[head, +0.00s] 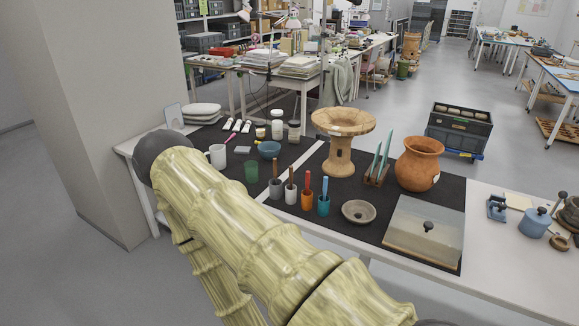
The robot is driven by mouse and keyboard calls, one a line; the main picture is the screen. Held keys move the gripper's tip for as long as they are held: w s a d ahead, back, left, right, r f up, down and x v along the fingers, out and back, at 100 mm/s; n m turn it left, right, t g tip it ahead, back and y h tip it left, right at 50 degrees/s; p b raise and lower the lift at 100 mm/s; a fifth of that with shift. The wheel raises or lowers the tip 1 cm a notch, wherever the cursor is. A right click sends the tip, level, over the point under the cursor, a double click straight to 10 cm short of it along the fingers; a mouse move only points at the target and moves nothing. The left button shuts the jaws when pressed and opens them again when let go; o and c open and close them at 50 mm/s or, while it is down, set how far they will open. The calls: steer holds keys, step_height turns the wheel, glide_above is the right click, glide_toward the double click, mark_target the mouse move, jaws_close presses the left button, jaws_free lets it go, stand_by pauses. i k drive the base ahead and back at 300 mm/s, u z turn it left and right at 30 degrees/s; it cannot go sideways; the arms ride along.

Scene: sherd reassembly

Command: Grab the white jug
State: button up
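The white jug (218,156), a small white vessel with a handle on its left side, stands upright on the dark mat at the left part of the table. It is just right of my arm's dark rounded joint in the picture, and nothing is seen holding it. My yellow-green arm crosses the lower left and hides part of the table's front edge. My gripper is not in view.
A green cup (251,171) and a blue bowl (270,149) stand right of the jug. An orange pot (418,166) is further right. White bags (202,112) lie behind the jug.

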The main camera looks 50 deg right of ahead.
mark_target(214, 159)
steer(key=z, duration=1.25)
